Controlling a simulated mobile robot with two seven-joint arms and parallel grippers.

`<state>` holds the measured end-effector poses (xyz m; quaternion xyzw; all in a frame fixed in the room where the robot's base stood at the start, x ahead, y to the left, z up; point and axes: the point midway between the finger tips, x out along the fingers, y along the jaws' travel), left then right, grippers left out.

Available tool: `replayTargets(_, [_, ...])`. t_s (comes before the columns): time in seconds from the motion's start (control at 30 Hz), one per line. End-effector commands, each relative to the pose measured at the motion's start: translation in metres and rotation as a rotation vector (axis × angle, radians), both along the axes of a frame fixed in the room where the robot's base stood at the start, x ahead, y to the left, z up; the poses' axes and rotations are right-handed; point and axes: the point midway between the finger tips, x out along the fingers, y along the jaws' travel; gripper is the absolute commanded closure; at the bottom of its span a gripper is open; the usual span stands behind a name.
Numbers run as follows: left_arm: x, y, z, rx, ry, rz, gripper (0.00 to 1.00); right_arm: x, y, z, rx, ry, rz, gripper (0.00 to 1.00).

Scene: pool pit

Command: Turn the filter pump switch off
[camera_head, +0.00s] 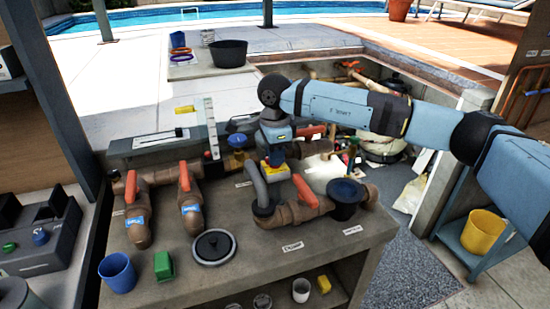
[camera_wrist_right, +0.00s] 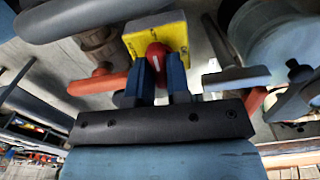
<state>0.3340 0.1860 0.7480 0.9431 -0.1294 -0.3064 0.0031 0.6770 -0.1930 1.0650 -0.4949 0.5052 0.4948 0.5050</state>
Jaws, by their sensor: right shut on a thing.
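The filter pump switch is a yellow box (camera_wrist_right: 165,38) with a red knob (camera_wrist_right: 155,52) on its face. In the head view the yellow box (camera_head: 277,158) sits among the pipes at the back of the bench, mostly covered by my right gripper. My right gripper (camera_wrist_right: 160,66) reaches it from above, with its two blue fingers on either side of the red knob, shut on it. The knob's exact angle and any markings are too small to read. My left gripper is not in view.
Brown pipes with red-orange handles (camera_head: 184,177) stand left on the bench (camera_head: 240,265), and another red-handled valve (camera_head: 305,191) is close in front of the switch.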

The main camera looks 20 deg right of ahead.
Motion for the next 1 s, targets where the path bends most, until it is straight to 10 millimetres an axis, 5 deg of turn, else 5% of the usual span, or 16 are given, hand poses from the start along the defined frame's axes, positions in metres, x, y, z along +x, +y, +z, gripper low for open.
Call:
replayTargets(0.7, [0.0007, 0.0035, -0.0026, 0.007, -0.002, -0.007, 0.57, 0.0006, 0.0001, 0.0019, 0.002, -0.003, 0.071, 1.00])
replayTargets(0.73, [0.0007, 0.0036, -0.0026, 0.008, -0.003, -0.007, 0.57, 0.0006, 0.0001, 0.0019, 0.002, -0.003, 0.071, 0.76])
replayTargets(0.8, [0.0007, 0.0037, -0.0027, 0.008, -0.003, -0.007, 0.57, 0.0005, 0.0001, 0.0016, 0.002, -0.002, 0.071, 0.60])
replayTargets(1.0, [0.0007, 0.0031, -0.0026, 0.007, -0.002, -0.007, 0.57, 0.0003, 0.0001, 0.0008, 0.001, -0.001, 0.070, 0.57])
